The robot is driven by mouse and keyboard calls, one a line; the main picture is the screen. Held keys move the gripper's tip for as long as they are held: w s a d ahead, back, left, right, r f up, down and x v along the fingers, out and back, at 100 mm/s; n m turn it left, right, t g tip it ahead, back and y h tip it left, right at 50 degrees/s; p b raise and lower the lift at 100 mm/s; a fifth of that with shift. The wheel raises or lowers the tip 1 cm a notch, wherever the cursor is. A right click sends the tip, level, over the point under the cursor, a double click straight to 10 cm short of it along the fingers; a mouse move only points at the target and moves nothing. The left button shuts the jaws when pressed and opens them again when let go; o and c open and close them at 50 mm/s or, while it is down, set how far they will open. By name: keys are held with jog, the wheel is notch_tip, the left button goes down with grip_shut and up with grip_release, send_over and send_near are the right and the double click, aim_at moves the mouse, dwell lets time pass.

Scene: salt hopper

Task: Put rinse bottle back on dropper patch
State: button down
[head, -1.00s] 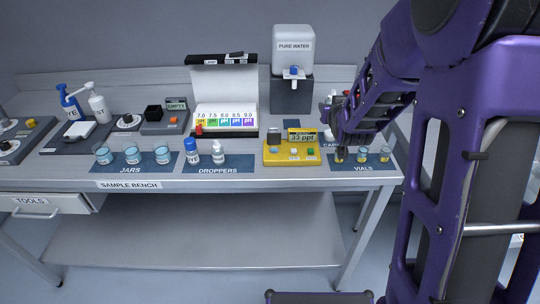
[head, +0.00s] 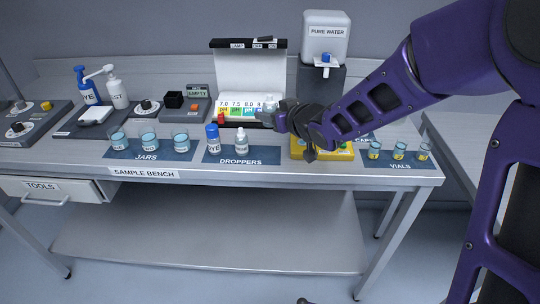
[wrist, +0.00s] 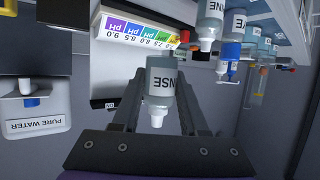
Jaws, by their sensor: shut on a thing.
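The rinse bottle (wrist: 160,92), a clear bottle with a white nozzle and a label partly reading "NSE", is between the fingers of my gripper (wrist: 158,98) in the wrist view. In the head view my gripper (head: 273,113) is above the bench in front of the pH chart, with the whitish rinse bottle (head: 269,103) at its tip. The dark blue dropper patch (head: 262,153) lies to the lower left of it. On it stand a blue-capped dye bottle (head: 213,138) and a white-capped bottle (head: 241,142). The patch's right side looks bare.
A yellow meter (head: 345,154) sits behind my arm, partly hidden. The jars patch (head: 187,155) with several jars is to the left, the vials patch (head: 374,162) to the right. The pH light box (head: 240,62) and pure water dispenser (head: 325,40) stand behind.

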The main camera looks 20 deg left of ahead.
aim_at(271, 154)
notch_tip(271, 154, down, 9)
jog(key=shift+f+b, duration=0.2)
jog(key=shift+b, duration=0.95)
jog(key=shift+f, duration=0.15)
jog(key=shift+c, duration=2.2)
grip_release()
jog(key=shift+s+d+r, duration=0.15)
jog(key=shift+d+r, duration=0.05)
jog(key=shift+r, duration=0.15)
jog(key=p+v, duration=0.2)
jog(key=v, duration=0.9)
jog(key=shift+s+d, duration=0.15)
jog(key=shift+s, duration=0.05)
